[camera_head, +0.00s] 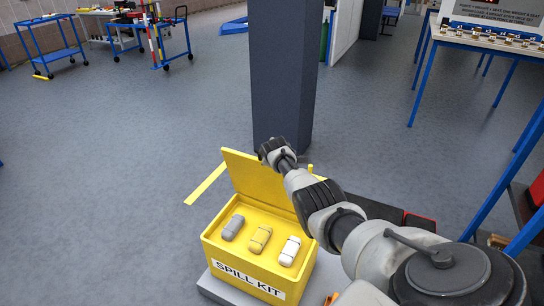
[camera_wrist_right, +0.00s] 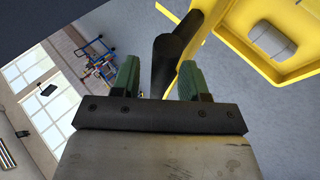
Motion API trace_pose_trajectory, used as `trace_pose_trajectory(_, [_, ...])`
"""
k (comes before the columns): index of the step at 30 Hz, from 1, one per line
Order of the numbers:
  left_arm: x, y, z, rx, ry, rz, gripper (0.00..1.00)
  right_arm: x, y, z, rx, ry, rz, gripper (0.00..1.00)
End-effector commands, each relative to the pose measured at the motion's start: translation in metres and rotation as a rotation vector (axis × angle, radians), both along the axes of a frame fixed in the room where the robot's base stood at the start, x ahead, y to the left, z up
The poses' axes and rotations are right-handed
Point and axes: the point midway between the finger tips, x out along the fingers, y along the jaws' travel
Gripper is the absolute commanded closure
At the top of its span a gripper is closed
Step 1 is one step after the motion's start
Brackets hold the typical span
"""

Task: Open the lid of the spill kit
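The yellow spill kit (camera_head: 235,262) stands low in front of me in the head view, with its label facing front. Its lid (camera_head: 250,178) is raised at the back, standing up and leaning back a little. My right gripper (camera_head: 270,147) is by the lid's upper right edge; the arm hides part of that side. In the right wrist view the green fingers of the right gripper (camera_wrist_right: 160,78) are spread apart. A dark round bar (camera_wrist_right: 168,65) shows between them, with a gap on the left, beside a yellow part of the kit (camera_wrist_right: 235,20). My left gripper is not in view.
Grey, yellow (camera_head: 260,238) and white packs lie in the open box. A dark pillar (camera_head: 282,70) stands just behind the lid. Yellow floor tape (camera_head: 206,184) lies to the left. Open floor extends left; a blue-legged table (camera_head: 425,70) stands at right.

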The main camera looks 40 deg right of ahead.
Motion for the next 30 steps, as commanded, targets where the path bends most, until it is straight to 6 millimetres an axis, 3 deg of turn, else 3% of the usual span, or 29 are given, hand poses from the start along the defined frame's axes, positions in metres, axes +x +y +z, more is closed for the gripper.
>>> trace_pose_trajectory(7, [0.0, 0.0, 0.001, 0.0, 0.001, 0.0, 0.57, 0.0, 0.001, 0.001, 0.0, 0.0, 0.0, 0.56])
trace_pose_trajectory(12, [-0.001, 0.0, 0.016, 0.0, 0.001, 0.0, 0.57, -0.005, 0.004, 0.011, -0.001, -0.001, 0.0, 0.56])
trace_pose_trajectory(17, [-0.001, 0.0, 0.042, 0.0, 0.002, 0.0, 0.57, -0.018, 0.013, 0.027, 0.0, 0.001, 0.002, 0.56])
trace_pose_trajectory(30, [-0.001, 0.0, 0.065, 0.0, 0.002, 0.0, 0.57, -0.054, 0.04, 0.063, 0.0, -0.001, 0.0, 0.56])
